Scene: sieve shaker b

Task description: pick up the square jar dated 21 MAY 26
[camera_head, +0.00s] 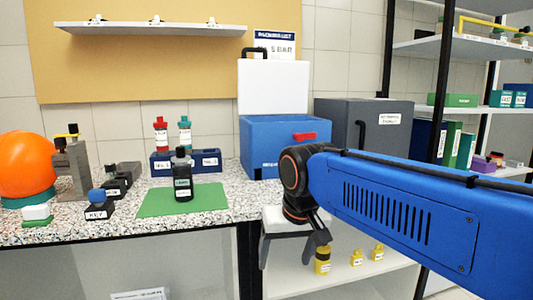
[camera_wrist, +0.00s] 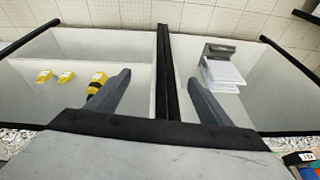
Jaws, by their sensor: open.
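Three yellow jars with white labels stand on the white shelf under the counter. The larger jar (camera_head: 322,266) is nearest my gripper; the middle jar (camera_head: 356,258) and the right jar (camera_head: 377,252) look smaller. In the wrist view they show at the left: the large jar (camera_wrist: 98,79), partly hidden by a finger, and two small jars, one (camera_wrist: 66,77) beside the other (camera_wrist: 44,76). The label dates are too small to read, so I cannot tell which is dated 21 MAY 26. My gripper (camera_head: 290,258) is open and empty, left of the large jar in the head view.
A dark divider (camera_wrist: 168,70) runs between two under-counter bays. The right bay in the wrist view holds white stacked sheets (camera_wrist: 222,74) and a grey box (camera_wrist: 219,50). The speckled counter (camera_head: 110,230) carries bottles, a green mat (camera_head: 210,204) and a blue bin (camera_head: 262,150).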

